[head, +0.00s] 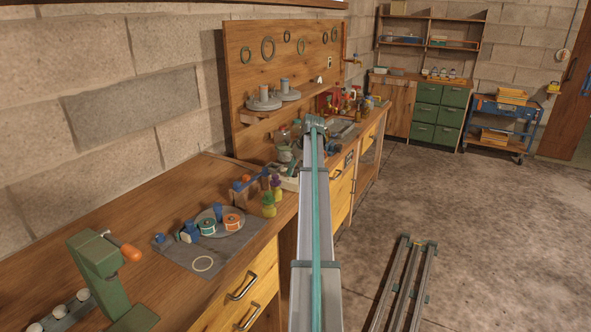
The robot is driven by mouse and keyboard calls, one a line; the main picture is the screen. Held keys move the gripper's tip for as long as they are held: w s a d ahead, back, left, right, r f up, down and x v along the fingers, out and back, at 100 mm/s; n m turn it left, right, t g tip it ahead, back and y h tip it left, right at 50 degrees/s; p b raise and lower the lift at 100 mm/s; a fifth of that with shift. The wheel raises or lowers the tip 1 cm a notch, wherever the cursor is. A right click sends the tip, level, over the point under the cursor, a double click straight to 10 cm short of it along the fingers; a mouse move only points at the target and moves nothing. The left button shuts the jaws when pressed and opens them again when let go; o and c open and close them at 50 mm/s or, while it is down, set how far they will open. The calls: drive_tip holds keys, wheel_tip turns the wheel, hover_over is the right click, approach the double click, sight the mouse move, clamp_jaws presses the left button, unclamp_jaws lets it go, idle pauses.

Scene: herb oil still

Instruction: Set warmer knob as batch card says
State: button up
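No warmer knob can be made out for sure in the head view, and no batch card can be read. Glassware and small fittings (285,152) crowd the middle of the bench, too small to tell apart, partly hidden behind a long grey beam with a teal stripe that seems to be mine. My gripper is not recognisable in this view.
The wooden bench (120,215) runs along the left wall. A green press (100,262) stands near, beside a grey mat (230,243) with spools. Two grey round stands (264,104) sit on a shelf. A green drawer cabinet (440,108) and blue cart (505,118) stand far back.

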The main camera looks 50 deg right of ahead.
drive_tip(key=c, duration=0.5)
drive_tip(key=shift+m, duration=0.4)
drive_tip(key=m+h+p, duration=0.1)
drive_tip(key=m, duration=0.2)
drive_tip(key=shift+a+m+h, duration=0.15)
drive_tip(key=shift+m+h, duration=0.15)
drive_tip(key=m, duration=0.2)
drive_tip(key=m+g+h+p, duration=0.1)
drive_tip(key=m, duration=0.1)
drive_tip(key=shift+w+r+m+g, duration=0.1)
drive_tip(key=shift+w+m+g, duration=0.05)
drive_tip(key=shift+m+g, duration=0.15)
drive_tip(key=m+g, duration=0.1)
drive_tip(key=m, duration=0.1)
drive_tip(key=m+g+h, duration=0.1)
drive_tip(key=m, duration=0.2)
drive_tip(key=shift+w, duration=0.2)
drive_tip(key=m+g, duration=0.1)
drive_tip(key=m, duration=0.2)
drive_tip(key=m+g, duration=0.1)
drive_tip(key=m, duration=0.1)
drive_tip(key=shift+m, duration=0.4)
